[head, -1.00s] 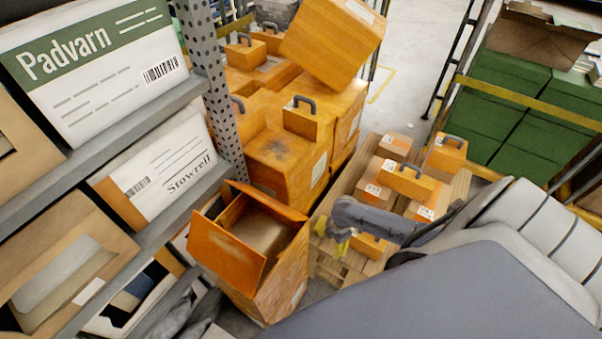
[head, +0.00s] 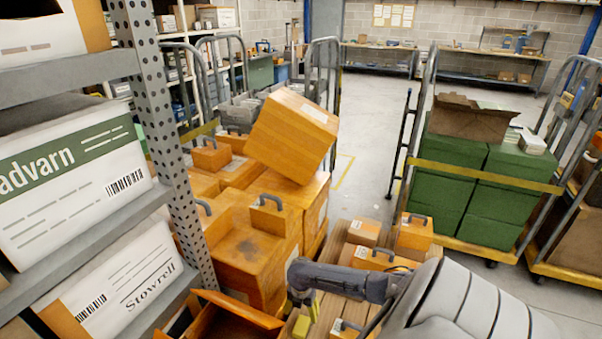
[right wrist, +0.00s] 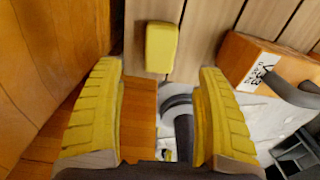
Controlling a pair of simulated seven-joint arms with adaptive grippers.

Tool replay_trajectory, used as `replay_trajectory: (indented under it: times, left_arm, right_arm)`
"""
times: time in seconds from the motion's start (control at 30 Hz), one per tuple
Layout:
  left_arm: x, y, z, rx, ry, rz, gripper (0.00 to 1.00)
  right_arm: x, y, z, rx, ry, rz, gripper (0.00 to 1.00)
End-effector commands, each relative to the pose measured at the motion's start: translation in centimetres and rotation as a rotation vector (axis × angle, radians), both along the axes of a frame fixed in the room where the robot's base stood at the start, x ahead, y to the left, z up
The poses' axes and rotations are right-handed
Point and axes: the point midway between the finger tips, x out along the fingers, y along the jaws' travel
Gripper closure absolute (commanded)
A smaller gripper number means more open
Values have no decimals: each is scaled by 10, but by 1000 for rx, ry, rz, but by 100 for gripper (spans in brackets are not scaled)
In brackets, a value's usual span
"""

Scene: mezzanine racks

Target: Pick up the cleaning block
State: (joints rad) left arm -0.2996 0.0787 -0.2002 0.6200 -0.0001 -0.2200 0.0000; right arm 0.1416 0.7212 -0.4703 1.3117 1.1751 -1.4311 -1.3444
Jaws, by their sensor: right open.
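The cleaning block is probably the small yellow block (right wrist: 161,47) lying on wooden slats in the right wrist view. It lies beyond my fingertips, roughly in line with the gap between them and apart from both. A yellow piece that looks like the same block (head: 301,327) shows low in the head view, just below my right gripper (head: 303,303). My right gripper also shows in the right wrist view (right wrist: 161,115), its two yellow ridged fingers spread wide with nothing gripped. My left gripper is not in view.
The wooden pallet (head: 333,262) carries several orange cases with dark handles, one labelled case (right wrist: 265,70) close right of the fingers. An open orange box (head: 225,322) stands left. Orange cases (head: 255,240) are stacked behind. A perforated rack post (head: 165,130) rises at left.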

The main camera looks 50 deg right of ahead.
Motion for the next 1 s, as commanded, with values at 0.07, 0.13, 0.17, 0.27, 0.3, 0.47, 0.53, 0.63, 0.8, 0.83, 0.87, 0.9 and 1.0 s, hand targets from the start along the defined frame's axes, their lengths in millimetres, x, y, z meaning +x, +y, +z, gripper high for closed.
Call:
replay_trajectory:
  times: [0.07, 0.13, 0.17, 0.27, 0.3, 0.47, 0.53, 0.63, 0.8, 0.83, 0.87, 0.9, 1.0]
  left_arm:
    - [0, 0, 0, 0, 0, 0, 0]
    - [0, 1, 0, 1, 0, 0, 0]
    - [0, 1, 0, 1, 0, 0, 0]
    - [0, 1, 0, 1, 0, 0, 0]
    - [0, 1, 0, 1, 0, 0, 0]
    - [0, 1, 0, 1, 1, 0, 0]
    - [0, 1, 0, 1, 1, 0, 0]
    - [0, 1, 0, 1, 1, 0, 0]
    - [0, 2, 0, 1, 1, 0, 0]
    - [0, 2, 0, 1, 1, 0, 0]
    - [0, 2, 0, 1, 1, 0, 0]
    - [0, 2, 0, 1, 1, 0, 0]
    - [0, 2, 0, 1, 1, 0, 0]
  right_arm:
    - [0, 1, -13, 1, 1, -3, 27]
    - [0, 1, -22, 1, 1, -2, 27]
    - [0, 0, -26, 0, 1, -3, 27]
    - [1, 0, -34, 0, 0, -2, 27]
    - [1, 0, -37, 0, -1, -2, 27]
    - [1, 0, -42, -1, -1, -1, 27]
    - [1, 0, -44, -1, -1, -1, 27]
    - [0, 0, -50, 0, 0, -2, 27]
    - [-1, 2, -70, 0, 0, -4, 27]
    - [-2, 2, -73, 1, 1, -3, 27]
    - [-1, 2, -76, 1, 0, -3, 27]
    - [-1, 2, -79, 0, -1, -4, 27]
    - [-1, 1, -87, -1, 0, -3, 27]
